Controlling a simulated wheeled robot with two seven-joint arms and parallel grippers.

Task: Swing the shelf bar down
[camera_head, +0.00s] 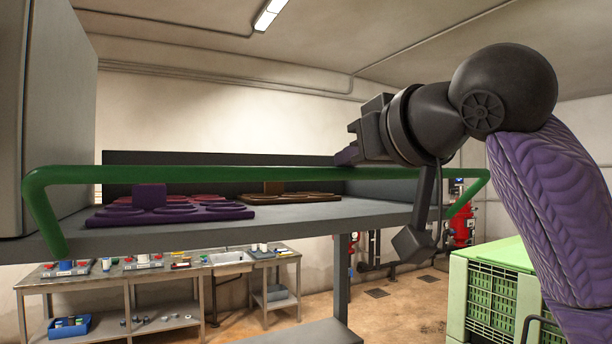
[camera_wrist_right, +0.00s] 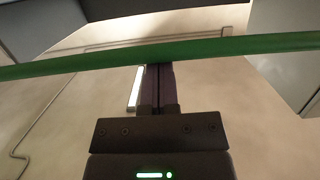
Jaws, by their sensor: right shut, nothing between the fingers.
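The shelf bar is a green tube (camera_head: 230,174) running level across the front of a grey shelf (camera_head: 300,212), with bent ends at both sides. It stands above the shelf surface. My right gripper (camera_head: 345,156) is shut and empty, just above and at the bar's right half. In the right wrist view the bar (camera_wrist_right: 230,47) crosses at the tips of my shut fingers (camera_wrist_right: 158,70); I cannot tell whether they touch it. My left gripper is in neither view.
Purple (camera_head: 170,213) and brown (camera_head: 290,198) trays lie on the shelf. A grey cabinet wall (camera_head: 55,110) stands at the left. A green crate (camera_head: 495,290) is at the lower right. A workbench with a sink (camera_head: 232,258) stands behind, below the shelf.

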